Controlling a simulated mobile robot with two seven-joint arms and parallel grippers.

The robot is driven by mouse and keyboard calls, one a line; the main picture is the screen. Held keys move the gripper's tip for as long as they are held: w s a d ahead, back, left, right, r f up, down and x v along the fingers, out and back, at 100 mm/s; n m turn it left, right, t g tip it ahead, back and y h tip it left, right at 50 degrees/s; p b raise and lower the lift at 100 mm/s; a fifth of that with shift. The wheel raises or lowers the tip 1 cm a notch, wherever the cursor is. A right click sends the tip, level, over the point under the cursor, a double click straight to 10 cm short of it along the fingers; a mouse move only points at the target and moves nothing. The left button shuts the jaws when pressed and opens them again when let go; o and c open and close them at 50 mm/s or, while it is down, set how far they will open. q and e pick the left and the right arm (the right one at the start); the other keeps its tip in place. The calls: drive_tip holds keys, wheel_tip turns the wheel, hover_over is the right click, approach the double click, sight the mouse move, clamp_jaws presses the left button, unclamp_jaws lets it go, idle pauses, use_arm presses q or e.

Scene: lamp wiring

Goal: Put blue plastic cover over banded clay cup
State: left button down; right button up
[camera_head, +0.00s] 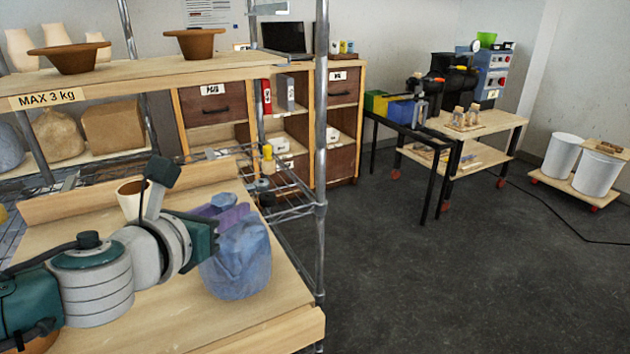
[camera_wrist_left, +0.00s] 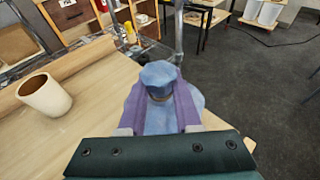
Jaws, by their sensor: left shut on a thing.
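My left gripper (camera_head: 228,212) reaches over the wooden shelf board, shut on the blue plastic cover (camera_head: 240,265). The cover is a crumpled, bag-like sheet and hangs at the board's right side. In the left wrist view the purple fingers lie on either side of the bunched cover (camera_wrist_left: 159,73), with a small dark brownish patch between them. I cannot tell what is under the cover. A pale clay cup (camera_head: 131,197) stands upright to the left, apart from the gripper; it also shows in the left wrist view (camera_wrist_left: 45,95). I cannot make out bands on it. My right gripper is not in view.
A metal shelf post (camera_head: 320,150) rises just beyond the board's right edge. A raised wooden lip (camera_head: 130,190) runs along the back. A higher shelf (camera_head: 120,75) holds brown bowls. Part of an orange-brown object (camera_head: 35,343) shows at lower left. Open floor lies right.

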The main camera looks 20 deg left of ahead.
use_arm(q)
drive_tip(key=c, duration=0.5)
unclamp_jaws()
